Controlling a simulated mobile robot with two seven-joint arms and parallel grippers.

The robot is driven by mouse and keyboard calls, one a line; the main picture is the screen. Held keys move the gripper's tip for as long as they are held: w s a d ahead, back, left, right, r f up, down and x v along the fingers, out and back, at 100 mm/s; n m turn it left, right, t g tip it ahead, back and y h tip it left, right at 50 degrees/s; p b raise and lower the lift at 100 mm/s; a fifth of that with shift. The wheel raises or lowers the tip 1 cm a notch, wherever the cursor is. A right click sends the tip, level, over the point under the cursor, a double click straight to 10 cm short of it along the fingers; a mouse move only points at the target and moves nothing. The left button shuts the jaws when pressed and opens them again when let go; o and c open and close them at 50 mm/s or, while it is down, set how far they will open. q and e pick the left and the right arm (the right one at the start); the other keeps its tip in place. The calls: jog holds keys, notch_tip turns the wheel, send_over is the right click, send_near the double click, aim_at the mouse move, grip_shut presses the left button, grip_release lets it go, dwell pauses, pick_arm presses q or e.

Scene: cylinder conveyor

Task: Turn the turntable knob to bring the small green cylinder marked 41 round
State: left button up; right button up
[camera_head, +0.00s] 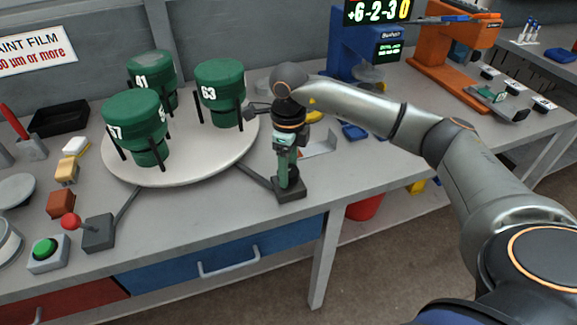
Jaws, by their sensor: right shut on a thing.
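A round white turntable (185,178) carries 3 green cylinders standing upright among black posts. The back-left cylinder (150,68) has a label ending in 1; its first digit is unclear, so I cannot be sure it reads 41. The right cylinder (221,82) reads 63. The front-left cylinder (133,115) has a label ending in 7. The turntable knob (289,187) stands on a dark base right of the turntable, linked to it by a dark bar. My right gripper (285,148) points down, shut on the knob's top; its fingers partly hide it. My left gripper is out of view.
A red-ball lever (72,222) and green button (44,249) stand at the front left. A black tray (60,118) lies behind. A blue machine (362,45) with a display and an orange machine (455,45) stand at the back right.

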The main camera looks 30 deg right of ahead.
jog(key=shift+f+m, duration=0.1)
jog(key=shift+m, duration=0.3)
dwell(4.3)
jog(key=o, duration=1.4)
jog(key=shift+c, duration=0.2)
notch_tip(320, 180, up, 13)
jog(key=shift+f, duration=0.15)
